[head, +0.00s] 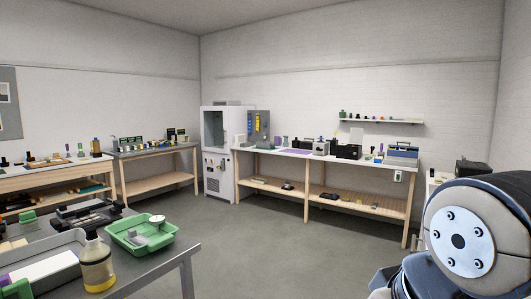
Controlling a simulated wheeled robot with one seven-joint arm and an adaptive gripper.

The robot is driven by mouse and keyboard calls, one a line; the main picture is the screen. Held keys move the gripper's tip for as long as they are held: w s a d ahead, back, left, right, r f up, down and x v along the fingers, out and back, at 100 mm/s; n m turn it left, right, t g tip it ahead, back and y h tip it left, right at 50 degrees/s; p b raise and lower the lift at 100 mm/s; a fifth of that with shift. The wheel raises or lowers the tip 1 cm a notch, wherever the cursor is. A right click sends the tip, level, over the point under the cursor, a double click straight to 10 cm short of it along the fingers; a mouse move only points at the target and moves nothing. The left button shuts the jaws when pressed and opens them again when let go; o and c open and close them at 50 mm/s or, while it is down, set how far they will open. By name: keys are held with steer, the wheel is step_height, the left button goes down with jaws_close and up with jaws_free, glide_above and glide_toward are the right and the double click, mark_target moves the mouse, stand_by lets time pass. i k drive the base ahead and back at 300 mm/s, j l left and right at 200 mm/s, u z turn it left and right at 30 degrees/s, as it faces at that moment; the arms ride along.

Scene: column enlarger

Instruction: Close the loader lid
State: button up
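I cannot tell for sure which object is the loader or whether its lid is open. Candidates are small in the head view: a black box (348,152) and a blue-grey box with a dark handle-like top (402,152), both on the long back bench (425,162). A dark device (88,213) also lies on the near left table. My gripper is not in view; only a rounded link of my arm shows at the lower right.
A white cabinet (217,175) stands in the back corner. The near left table (165,262) holds a green tray (118,243) and a bottle of yellow liquid (96,268). More benches line the left wall. A wall shelf (380,121) hangs above the back bench. The middle floor (270,245) is clear.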

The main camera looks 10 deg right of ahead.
mark_target(356, 134)
steer(key=i+j, duration=0.2)
steer(key=i, duration=0.15)
steer(key=i+j, duration=0.15)
steer(key=i, duration=0.25)
steer(key=i+z, duration=0.25)
steer(key=i, duration=0.65)
steer(key=i+z, duration=0.25)
steer(key=i, duration=1.15)
steer(key=i+j+z, duration=0.15)
steer(key=i, duration=1)
steer(key=i+j+z, duration=0.1)
steer(key=i, duration=0.45)
steer(key=i+z, duration=0.5)
steer(key=i, duration=1.05)
